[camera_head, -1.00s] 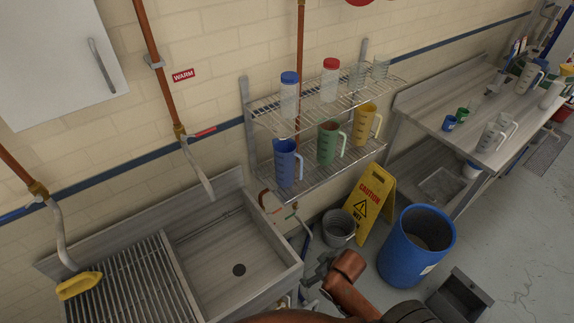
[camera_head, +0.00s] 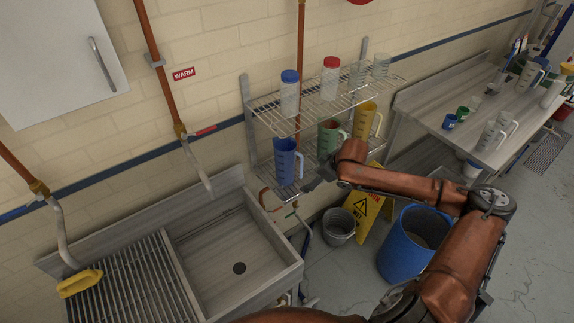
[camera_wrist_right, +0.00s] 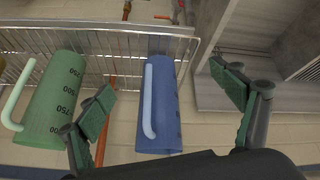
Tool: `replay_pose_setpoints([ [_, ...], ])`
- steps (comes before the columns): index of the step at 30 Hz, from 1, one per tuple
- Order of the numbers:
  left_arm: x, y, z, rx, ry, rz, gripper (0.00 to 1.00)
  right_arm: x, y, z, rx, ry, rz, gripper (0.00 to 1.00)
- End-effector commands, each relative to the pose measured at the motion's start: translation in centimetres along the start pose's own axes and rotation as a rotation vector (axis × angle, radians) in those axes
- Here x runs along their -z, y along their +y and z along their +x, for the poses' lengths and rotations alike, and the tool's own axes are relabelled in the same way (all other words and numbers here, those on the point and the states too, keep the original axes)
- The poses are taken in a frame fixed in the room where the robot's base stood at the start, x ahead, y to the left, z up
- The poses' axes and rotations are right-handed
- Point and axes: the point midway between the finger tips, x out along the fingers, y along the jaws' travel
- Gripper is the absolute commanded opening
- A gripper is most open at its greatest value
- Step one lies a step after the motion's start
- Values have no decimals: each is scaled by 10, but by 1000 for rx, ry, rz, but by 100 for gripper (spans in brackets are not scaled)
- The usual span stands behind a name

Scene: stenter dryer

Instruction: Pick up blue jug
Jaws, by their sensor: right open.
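The blue jug (camera_head: 285,163) stands on the lower wire shelf in the head view, left of the green jug (camera_head: 328,139). Its pale handle is on its right side. My right gripper (camera_head: 314,182) is beside the blue jug, to its right and near the shelf's front edge. The green jug (camera_wrist_right: 55,100) lies outside the left finger. My left gripper is not in view.
A yellow jug (camera_head: 366,121) stands right of the green jug. Bottles with blue and red caps stand on the upper wire shelf (camera_head: 300,117). A sink (camera_head: 225,250) is below left. A grey bucket (camera_head: 339,226), a caution sign (camera_head: 368,214) and a blue barrel (camera_head: 404,250) stand below right.

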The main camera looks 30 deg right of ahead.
Motion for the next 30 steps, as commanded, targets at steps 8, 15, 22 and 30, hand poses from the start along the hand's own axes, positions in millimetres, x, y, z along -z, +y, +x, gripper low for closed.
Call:
replay_pose_setpoints([
  [8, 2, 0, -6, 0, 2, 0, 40, 34, 12, 13, -2, 9, 9, 86],
  [15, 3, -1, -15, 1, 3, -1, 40, 73, 23, 38, -3, 6, 7, 86],
  [22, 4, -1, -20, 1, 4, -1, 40, 98, 31, 56, -4, 4, 7, 86],
  [30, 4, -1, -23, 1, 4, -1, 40, 100, 31, 78, -3, 0, 6, 86],
])
